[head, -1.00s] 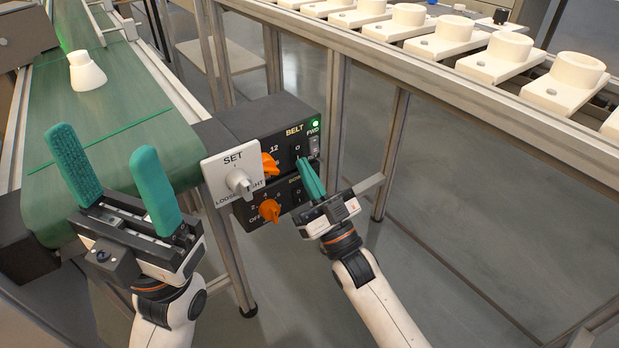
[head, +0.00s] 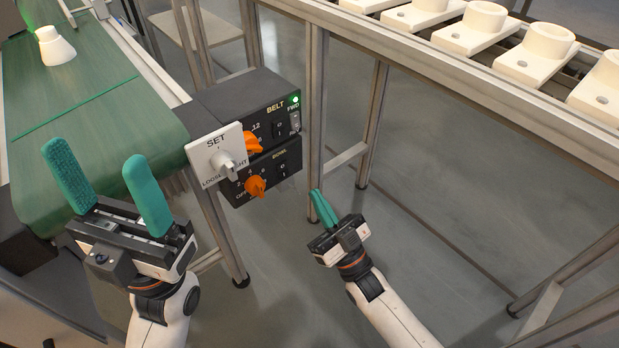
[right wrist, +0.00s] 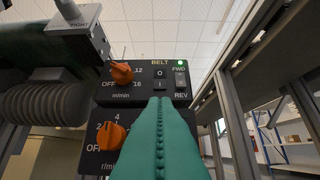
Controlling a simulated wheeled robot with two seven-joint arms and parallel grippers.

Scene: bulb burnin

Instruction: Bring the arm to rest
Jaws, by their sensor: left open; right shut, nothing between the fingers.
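My right gripper (head: 323,207) is shut and empty, its green fingers together. It hangs in free space below and to the right of the belt control box (head: 235,112), apart from it in the head view. In the right wrist view the shut fingers (right wrist: 160,125) overlap the lower part of the box (right wrist: 140,85). My left gripper (head: 108,178) is open and empty, its two green fingers wide apart, in front of the green conveyor belt's near end.
The green belt (head: 95,100) carries a white bulb-like piece (head: 57,50). A rack with white sockets (head: 538,45) stands at the right. Open floor (head: 420,160) lies below the rack.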

